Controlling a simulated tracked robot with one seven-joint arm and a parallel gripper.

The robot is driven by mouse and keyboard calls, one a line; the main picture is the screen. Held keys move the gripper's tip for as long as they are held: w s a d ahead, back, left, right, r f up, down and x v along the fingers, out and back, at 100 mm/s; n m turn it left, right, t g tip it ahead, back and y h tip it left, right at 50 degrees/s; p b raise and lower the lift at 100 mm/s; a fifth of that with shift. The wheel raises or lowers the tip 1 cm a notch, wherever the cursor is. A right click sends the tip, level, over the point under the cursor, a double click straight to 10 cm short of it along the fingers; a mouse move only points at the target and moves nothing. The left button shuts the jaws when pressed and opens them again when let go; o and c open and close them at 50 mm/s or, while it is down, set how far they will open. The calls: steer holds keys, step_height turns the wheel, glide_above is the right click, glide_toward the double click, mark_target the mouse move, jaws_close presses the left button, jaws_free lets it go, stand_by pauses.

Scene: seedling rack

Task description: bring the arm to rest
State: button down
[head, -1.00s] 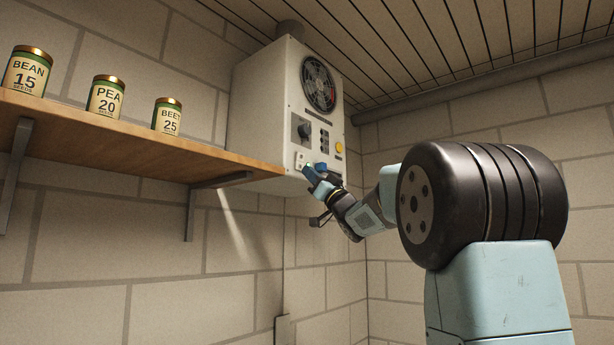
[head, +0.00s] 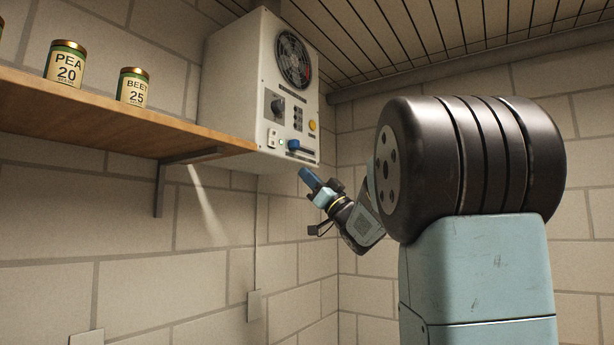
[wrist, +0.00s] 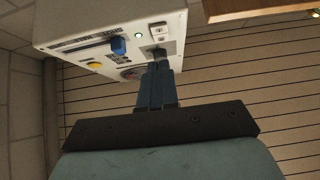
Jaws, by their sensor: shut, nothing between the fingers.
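My gripper (head: 305,178) is in the middle of the head view, just below the white wall unit, apart from it. Its blue fingers are shut and hold nothing. In the wrist view the closed fingers (wrist: 158,88) point toward the unit's panel. The white unit (head: 238,90) has a fan grille, a dark knob (head: 278,106), a yellow button (head: 312,125) and a blue lever handle (head: 294,145) low on its front. The blue handle (wrist: 118,45) and a small lit green light (wrist: 139,35) also show in the wrist view.
A wooden shelf (head: 120,128) on brackets runs along the wall at the left. It bears a PEA tin (head: 66,65) and a BEET tin (head: 133,88); another tin is cut off at the edge. The space below the shelf and unit is open.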

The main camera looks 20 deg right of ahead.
stand_by(0.4)
steer(key=s+a+f+m+g+h, duration=0.2)
steer(key=s+f+m+g+h, duration=0.25)
steer(key=f+h, duration=0.5)
steer(key=s+a+f+m+g+h, duration=0.25)
steer(key=s+f+m+h, duration=0.25)
steer(key=f+h, duration=0.45)
steer(key=s+a+f+n+g+y, duration=0.1)
steer(key=s+f+g, duration=0.4)
steer(key=s+f, duration=0.5)
steer(key=s+a+f+n+g+y, duration=0.2)
steer(key=s+a+f+g+y, duration=0.2)
steer(key=s+f, duration=0.6)
steer(key=shift+s+f+g, duration=0.3)
steer(key=shift+s+g, duration=0.05)
steer(key=shift+g, duration=0.15)
steer(key=shift+a, duration=0.1)
